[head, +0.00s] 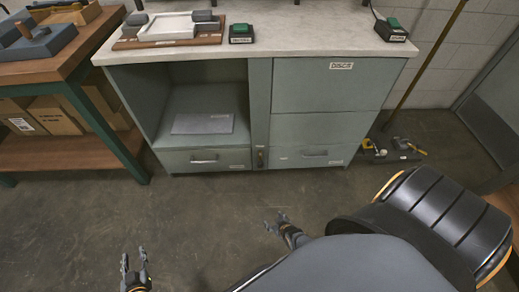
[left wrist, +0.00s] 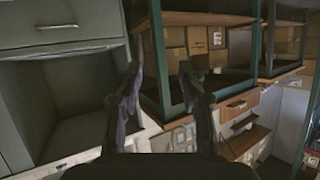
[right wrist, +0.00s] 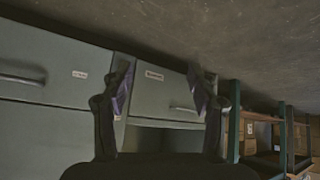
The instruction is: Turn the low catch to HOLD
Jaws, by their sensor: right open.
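The low catch (head: 260,157) is a small dark fitting low on the narrow post of the grey-green cabinet (head: 340,88), between the two bottom drawers. Its setting is too small to read. My right gripper (head: 277,220) is low over the floor in front of the cabinet, apart from the catch, open and empty. In the right wrist view its fingers (right wrist: 162,88) are spread before the drawer fronts, one finger covering part of the post. My left gripper (head: 134,257) is open and empty at lower left, away from the cabinet; its fingers also show in the left wrist view (left wrist: 160,88).
The left bottom drawer (head: 203,161) and right bottom drawer (head: 312,155) look shut. An open bay holds a grey plate (head: 203,124). A wooden shelf unit (head: 67,70) with boxes stands left. A pole's base (head: 390,151) stands right. The floor (head: 190,215) before the cabinet is clear.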

